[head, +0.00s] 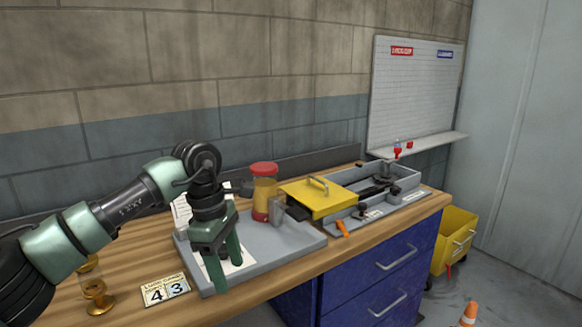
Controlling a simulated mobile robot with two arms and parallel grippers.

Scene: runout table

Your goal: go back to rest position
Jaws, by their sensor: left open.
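My left gripper (223,276) hangs over the left part of a grey tray (308,246) on the wooden bench. Its two green fingers point down and are apart, with nothing seen between them. A sheet of paper on the tray shows behind the fingers. My left arm comes in from the left edge. My right gripper does not show in the head view.
A yellow-lidded box (322,198) and a grey fixture (388,182) lie further right.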

